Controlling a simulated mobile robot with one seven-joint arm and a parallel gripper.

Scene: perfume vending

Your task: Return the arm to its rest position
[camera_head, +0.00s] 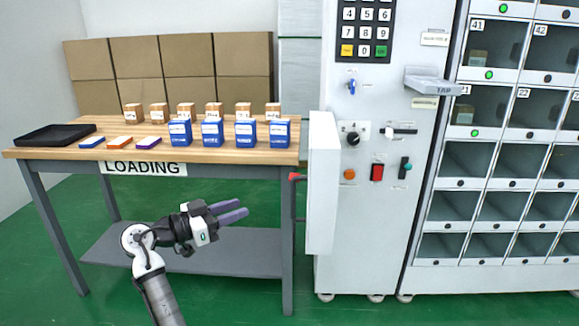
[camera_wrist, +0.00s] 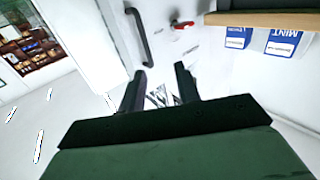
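My gripper (camera_head: 232,212) is in front of the wooden loading table (camera_head: 230,159), below the level of its top and above its lower shelf in the head view. Its two purple-grey fingers point right, toward the vending machine. In the wrist view the two dark fingers (camera_wrist: 159,88) stand apart with nothing between them. The gripper is open and empty. My arm is bent, rising from the bottom of the head view.
Several blue boxes (camera_head: 212,133), orange-brown boxes and a black tray (camera_head: 55,135) stand on the table. The vending machine's white door (camera_head: 322,185) juts out right of the table, its red handle (camera_head: 297,177) near the table edge. Green floor in front is clear.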

